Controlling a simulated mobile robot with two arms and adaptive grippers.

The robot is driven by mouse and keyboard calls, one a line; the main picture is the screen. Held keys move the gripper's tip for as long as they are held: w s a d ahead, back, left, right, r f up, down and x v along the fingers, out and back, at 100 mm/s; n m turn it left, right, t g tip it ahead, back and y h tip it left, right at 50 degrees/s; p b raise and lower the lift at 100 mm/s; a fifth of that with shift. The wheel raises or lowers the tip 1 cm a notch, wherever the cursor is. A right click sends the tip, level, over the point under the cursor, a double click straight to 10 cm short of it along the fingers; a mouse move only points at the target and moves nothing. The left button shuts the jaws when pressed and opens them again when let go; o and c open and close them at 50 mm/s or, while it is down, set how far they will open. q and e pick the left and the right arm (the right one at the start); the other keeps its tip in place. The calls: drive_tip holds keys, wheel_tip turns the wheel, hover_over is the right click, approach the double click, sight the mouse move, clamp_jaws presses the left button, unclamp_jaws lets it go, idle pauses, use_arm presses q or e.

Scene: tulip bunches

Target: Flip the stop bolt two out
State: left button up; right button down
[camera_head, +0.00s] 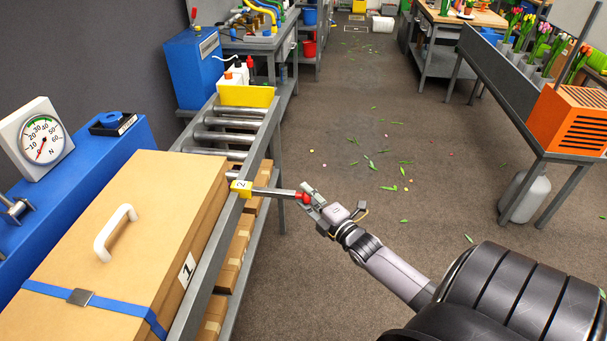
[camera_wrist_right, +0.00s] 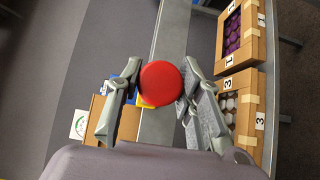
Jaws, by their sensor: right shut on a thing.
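Stop bolt two shows in the head view as a steel bar (camera_head: 274,192) with a red knob (camera_head: 303,198), on a yellow block (camera_head: 241,188) marked 2. The block sits on the conveyor's side rail, and the bar sticks out to the right over the floor. My right gripper (camera_head: 309,197) is at the knob end, shut on the red knob. In the right wrist view the round red knob (camera_wrist_right: 162,83) lies between the two fingers of the right gripper (camera_wrist_right: 160,90) and hides most of the bar. My left gripper is not in view.
A large cardboard box (camera_head: 150,215) with a white handle and blue strap lies left of the rail (camera_head: 209,252). A yellow bin (camera_head: 246,95) stands farther back on the rollers (camera_head: 222,137). Cartons (camera_head: 233,262) sit below. The floor (camera_head: 345,120) right of the conveyor is open, with scattered leaves.

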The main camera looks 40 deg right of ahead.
drive_tip(key=c, duration=1.5)
unclamp_jaws()
drive_tip(key=shift+s+d+f, duration=0.1)
drive_tip(key=shift+f, duration=0.05)
drive_tip(key=shift+o, duration=1.4)
drive_tip(key=shift+s+d, duration=0.1)
drive_tip(key=shift+s, duration=0.05)
drive_tip(key=shift+o, duration=0.6)
drive_tip(key=s+a, duration=0.1)
drive_tip(key=s, duration=1)
drive_tip(key=shift+s, duration=0.4)
